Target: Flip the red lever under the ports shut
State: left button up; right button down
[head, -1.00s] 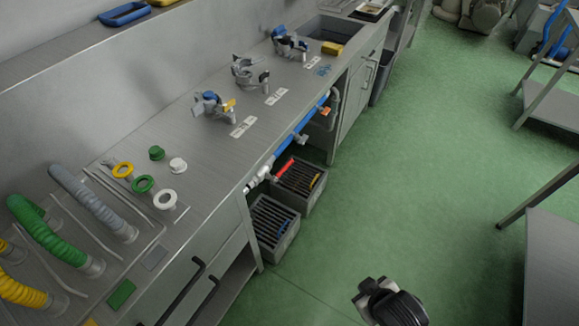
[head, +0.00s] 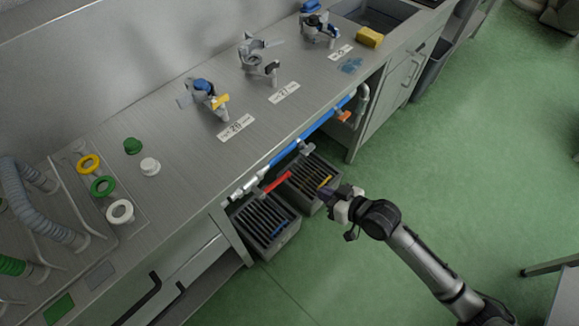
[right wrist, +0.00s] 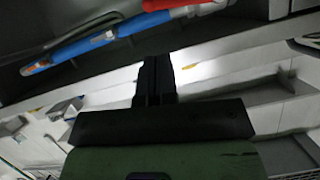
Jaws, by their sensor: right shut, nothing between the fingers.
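The red lever (head: 277,181) sits on the pipe under the bench's front edge, near where the white fitting (head: 246,187) meets the blue pipe (head: 312,133). In the head view it slants up and to the right, at a small angle to the pipe. In the right wrist view a red part (right wrist: 162,4) shows at the top edge, partly cut off, beside the blue pipe (right wrist: 95,42). My right gripper (head: 326,193) is shut and empty, to the right of the lever and apart from it. Its closed fingers show in the right wrist view (right wrist: 155,72). My left gripper is not in view.
Ports with clamps (head: 205,97) and label cards stand on the steel bench above the pipe. Two grey slatted crates (head: 262,226) stand below the lever. An orange handle (head: 344,116) sits farther along the pipe. The green floor (head: 440,165) is clear to the right.

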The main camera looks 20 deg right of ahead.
aim_at(275, 184)
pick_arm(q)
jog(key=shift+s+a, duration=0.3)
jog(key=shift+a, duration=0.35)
pick_arm(e)
jog(key=shift+w+a+r+t+y, duration=0.1)
jog(key=shift+a+r+t+y, duration=0.3)
jog(key=shift+a+r+t, duration=0.35)
pick_arm(q)
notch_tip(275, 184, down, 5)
jog(key=b, duration=0.5)
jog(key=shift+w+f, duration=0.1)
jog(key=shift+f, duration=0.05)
pick_arm(e)
jog(key=f+x, duration=0.2)
jog(key=x, duration=1)
jog(key=shift+f, duration=0.45)
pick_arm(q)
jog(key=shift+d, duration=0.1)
pick_arm(e)
jog(key=shift+d+m, duration=0.1)
jog(key=shift+m, duration=0.2)
